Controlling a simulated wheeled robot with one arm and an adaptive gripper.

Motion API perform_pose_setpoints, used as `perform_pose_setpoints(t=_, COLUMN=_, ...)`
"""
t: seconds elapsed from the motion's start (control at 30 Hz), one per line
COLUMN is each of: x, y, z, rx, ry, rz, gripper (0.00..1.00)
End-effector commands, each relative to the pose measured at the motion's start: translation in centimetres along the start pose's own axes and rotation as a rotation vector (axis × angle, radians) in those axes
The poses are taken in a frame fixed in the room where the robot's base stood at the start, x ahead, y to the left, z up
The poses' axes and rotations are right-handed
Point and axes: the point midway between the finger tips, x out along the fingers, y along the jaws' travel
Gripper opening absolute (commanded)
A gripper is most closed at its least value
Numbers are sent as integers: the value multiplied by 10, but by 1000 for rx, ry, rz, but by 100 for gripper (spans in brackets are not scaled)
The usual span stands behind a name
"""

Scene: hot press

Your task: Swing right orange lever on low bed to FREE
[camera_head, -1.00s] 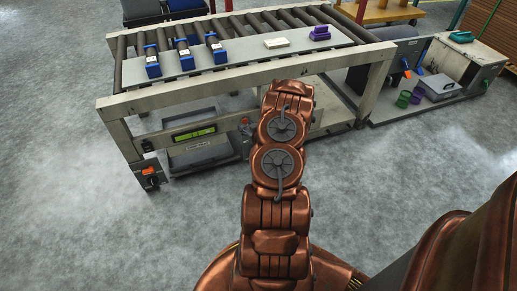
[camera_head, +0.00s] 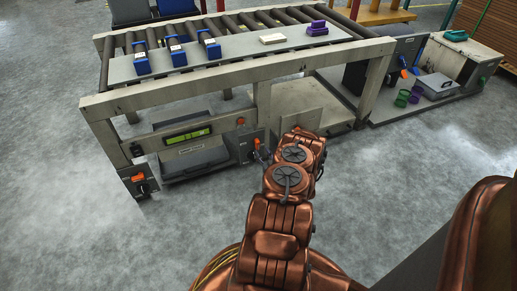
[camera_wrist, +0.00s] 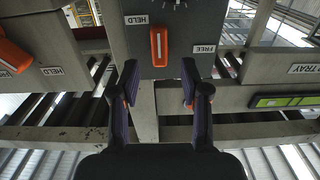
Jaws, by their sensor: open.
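The right orange lever (camera_head: 257,144) is on a dark box on the low roller bed's front, right of the green display. In the wrist view the lever (camera_wrist: 158,46) hangs straight down the picture on a grey plate. The labels are upside down there: HELD (camera_wrist: 137,20) to its upper left, FREE (camera_wrist: 204,49) to its right. My gripper (camera_wrist: 160,88) is open, its two dark fingers apart below the lever and on either side of its line. Nothing is between the fingertips. In the head view my arm hides the gripper.
Another orange lever (camera_head: 138,178) is on the bed's left leg. An orange lever with a HELD label also shows at the left of the wrist view (camera_wrist: 14,55). The green display (camera_head: 187,135) and grey tray (camera_head: 190,160) are left of the right lever. Open floor lies in front.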

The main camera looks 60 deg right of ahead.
Motion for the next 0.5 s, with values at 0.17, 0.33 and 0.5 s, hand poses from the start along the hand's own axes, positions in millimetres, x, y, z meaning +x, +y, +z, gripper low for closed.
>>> perform_pose_setpoints(t=0.17, x=27, y=0, z=3, rx=-3, ry=0, rz=-2, gripper=46)
perform_pose_setpoints(t=0.33, x=45, y=1, z=1, rx=-3, ry=1, rz=-1, gripper=46)
perform_pose_setpoints(t=0.5, x=52, y=1, z=0, rx=-1, ry=1, rz=1, gripper=46)
